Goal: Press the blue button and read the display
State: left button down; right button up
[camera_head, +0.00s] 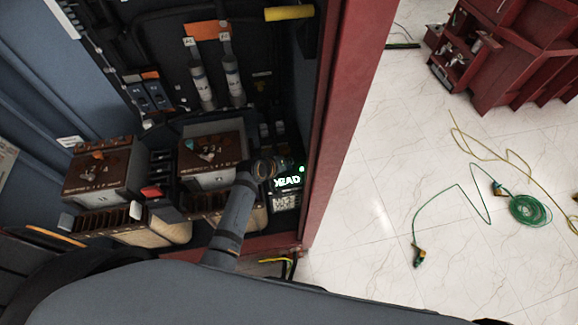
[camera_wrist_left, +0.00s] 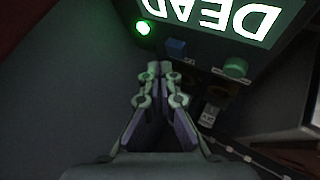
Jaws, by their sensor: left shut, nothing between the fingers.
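The lit display (camera_wrist_left: 225,15) shows large white letters on green, upside down in the left wrist view, reading DEAD. In the head view the glowing display (camera_head: 287,182) is at the cabinet's lower right. A small square blue button (camera_wrist_left: 176,47) is below the display in the left wrist view. My left gripper (camera_wrist_left: 155,68) is shut and empty, its tips just below and left of the blue button in the picture; I cannot tell whether they touch it. In the head view my left gripper (camera_head: 284,162) is beside the display, and I cannot make out the button there.
A lit green lamp (camera_wrist_left: 143,28) and a green round knob (camera_wrist_left: 235,67) flank the blue button. The cabinet's red frame (camera_head: 333,120) is close to the right. Brown-topped blocks (camera_head: 100,170) stand at left. A green cable (camera_head: 530,209) lies on the open white floor.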

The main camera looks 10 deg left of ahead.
pick_arm(q)
jog(key=shift+f, duration=0.4)
jog(key=shift+f+b, duration=0.35)
jog(key=shift+f, duration=0.15)
dwell(0.7)
jog(key=shift+r, duration=0.1)
jog(key=shift+r+p, duration=0.85)
jog(key=shift+p, duration=0.2)
jog(key=shift+r, duration=0.1)
notch_tip(320, 180, up, 5)
jog(key=p, duration=0.5)
